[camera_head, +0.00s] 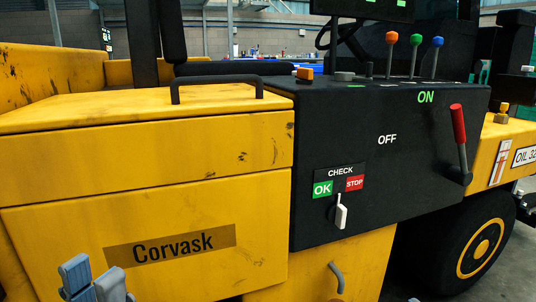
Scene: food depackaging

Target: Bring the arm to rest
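My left gripper (94,284) shows at the bottom left edge, in front of the lower yellow panel (220,200) of a machine. Only its grey-blue fingertips are in view, side by side; the rest is cut off by the frame. I cannot tell whether they are apart or meet, and no held object shows. My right gripper is not in view.
A black control panel (345,130) carries a white switch (341,213) under CHECK, a red-handled lever (459,131) and several coloured knobs. A black handle bar (217,80) stands on the yellow lid. A curved grey handle (337,277) and a wheel (478,248) are lower right.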

